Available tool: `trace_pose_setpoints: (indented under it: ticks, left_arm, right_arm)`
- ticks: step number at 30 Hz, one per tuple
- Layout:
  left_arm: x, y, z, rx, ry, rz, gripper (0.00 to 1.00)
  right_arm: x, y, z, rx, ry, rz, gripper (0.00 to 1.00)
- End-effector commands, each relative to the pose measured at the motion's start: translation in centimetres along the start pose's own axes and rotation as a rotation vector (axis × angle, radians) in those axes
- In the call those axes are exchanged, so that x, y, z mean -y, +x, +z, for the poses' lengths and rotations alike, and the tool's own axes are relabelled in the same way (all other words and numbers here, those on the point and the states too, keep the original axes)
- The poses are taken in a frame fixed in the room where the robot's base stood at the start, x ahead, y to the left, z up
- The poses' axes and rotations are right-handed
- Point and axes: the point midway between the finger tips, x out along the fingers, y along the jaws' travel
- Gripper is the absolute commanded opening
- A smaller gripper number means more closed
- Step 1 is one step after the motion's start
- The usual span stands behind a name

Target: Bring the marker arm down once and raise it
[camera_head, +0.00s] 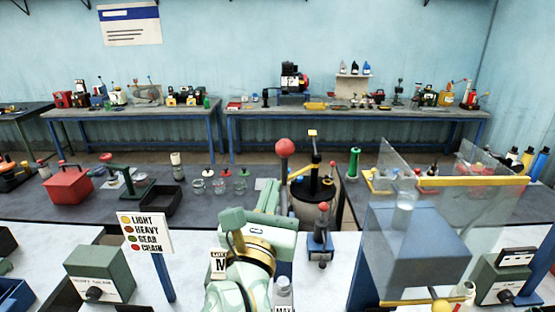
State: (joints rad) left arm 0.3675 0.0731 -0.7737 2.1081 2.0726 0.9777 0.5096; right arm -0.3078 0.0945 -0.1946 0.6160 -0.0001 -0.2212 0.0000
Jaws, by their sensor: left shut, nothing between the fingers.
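My left gripper (270,196) is shut and empty, in front of the red-balled upright rod (285,147). My pale green arm comes up from the bottom. I cannot tell for sure which device is the marker arm. A small blue stand with a red knob (322,208) stands upright just right of my gripper, apart from it in the picture. A dark green stand with a slanted arm (127,176) is on the grey bench at left. My gripper hides the foot of the red-balled rod. My right gripper is not in view.
A black drum with a yellow-topped post (314,160) stands behind my gripper. Glass jars (220,184) and a red can (68,187) are to the left. A label sign (146,233) and clear panels (400,190) flank the area. White bench shows between.

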Motion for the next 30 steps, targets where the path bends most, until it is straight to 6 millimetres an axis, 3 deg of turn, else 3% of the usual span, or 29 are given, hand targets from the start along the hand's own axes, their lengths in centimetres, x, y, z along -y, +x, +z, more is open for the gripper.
trace_pose_setpoints:
  ticks: [6, 12, 26, 30]
  left_arm:
    - [0.0, 4.6, 0.2, 0.000, 0.002, 0.001, 0.00]
    - [0.0, 7.0, 0.1, -0.001, 0.001, 0.001, 0.00]
    - [-0.1, 7.7, -0.1, -0.002, 0.000, 0.001, 0.00]
    - [-0.2, 8.3, 0.4, -0.018, -0.002, 0.001, 0.00]
  right_arm:
    - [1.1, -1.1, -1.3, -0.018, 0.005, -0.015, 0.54]
    - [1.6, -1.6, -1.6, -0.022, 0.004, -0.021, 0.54]
    - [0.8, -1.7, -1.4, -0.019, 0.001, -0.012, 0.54]
    - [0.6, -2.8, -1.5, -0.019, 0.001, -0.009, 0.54]
